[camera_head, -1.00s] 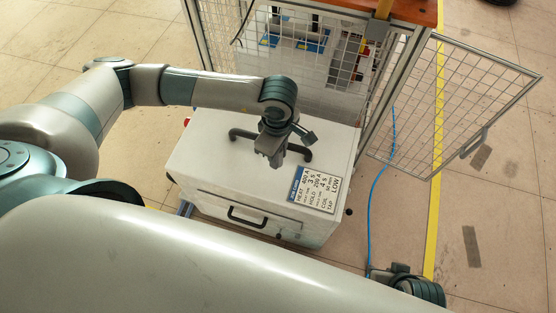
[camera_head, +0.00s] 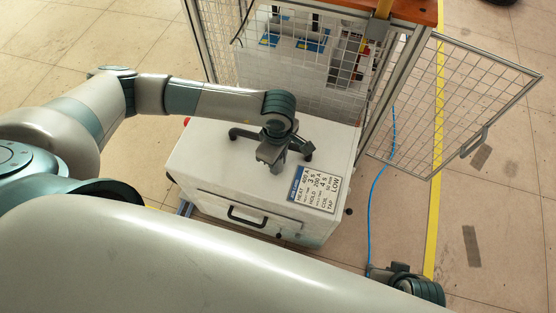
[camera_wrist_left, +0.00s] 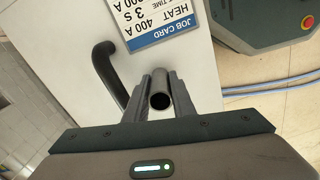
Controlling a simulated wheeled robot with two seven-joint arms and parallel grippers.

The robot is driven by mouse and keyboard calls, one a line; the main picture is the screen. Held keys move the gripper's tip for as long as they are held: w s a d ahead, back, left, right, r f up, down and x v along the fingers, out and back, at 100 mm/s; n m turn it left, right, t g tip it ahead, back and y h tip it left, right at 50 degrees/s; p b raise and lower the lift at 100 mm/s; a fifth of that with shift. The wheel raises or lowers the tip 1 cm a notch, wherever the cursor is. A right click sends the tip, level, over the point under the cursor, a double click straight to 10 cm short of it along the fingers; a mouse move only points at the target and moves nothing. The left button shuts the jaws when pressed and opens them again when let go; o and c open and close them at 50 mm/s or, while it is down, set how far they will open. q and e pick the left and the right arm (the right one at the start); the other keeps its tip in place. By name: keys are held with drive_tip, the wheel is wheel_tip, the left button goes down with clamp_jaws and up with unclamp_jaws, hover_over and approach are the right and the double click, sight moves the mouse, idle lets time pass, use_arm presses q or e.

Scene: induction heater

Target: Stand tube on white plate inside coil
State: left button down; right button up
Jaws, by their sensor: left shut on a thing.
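My left gripper (camera_head: 268,160) is over the white cabinet top, in the middle of the head view. In the left wrist view its two fingers (camera_wrist_left: 160,105) are closed on a grey metal tube (camera_wrist_left: 160,99), seen nearly end-on with its dark open bore showing. The tube cannot be made out in the head view. A coil and a white plate cannot be made out clearly in either view. At the lower right of the head view, a dark and teal part of my right arm shows; its fingers cannot be made out.
The white cabinet (camera_head: 205,165) bears a black bar handle (camera_head: 240,133) and a job card (camera_head: 316,190). A mesh cage (camera_head: 300,85) stands behind it, its mesh door (camera_head: 460,100) swung out to the right. A blue hose (camera_head: 371,215) runs along the floor.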

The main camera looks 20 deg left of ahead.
use_arm(q)
drive_tip(key=c, duration=1.5)
unclamp_jaws()
drive_tip(key=shift+r+p, duration=0.3)
drive_tip(key=shift+r, duration=5.8)
drive_tip(key=shift+o, duration=0.5)
